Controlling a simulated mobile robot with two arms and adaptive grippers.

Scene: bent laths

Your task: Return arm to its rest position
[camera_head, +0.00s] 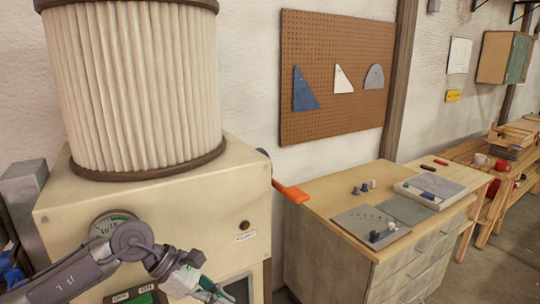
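My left arm (70,278) comes in from the lower left, in front of a cream machine. Its gripper (212,290) is at the bottom of the view, close in front of the machine's lower panel. The gripper's tips are small and near the bottom edge, so I cannot tell whether it is open or shut or holds anything. My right arm and gripper are not in view.
The cream machine (170,205) bears a large pleated filter (140,85), a gauge (108,224) and an orange lever (292,193). A wooden cabinet (320,192) with trays stands to its right. A pegboard (330,60) hangs behind. Floor (500,262) is clear at lower right.

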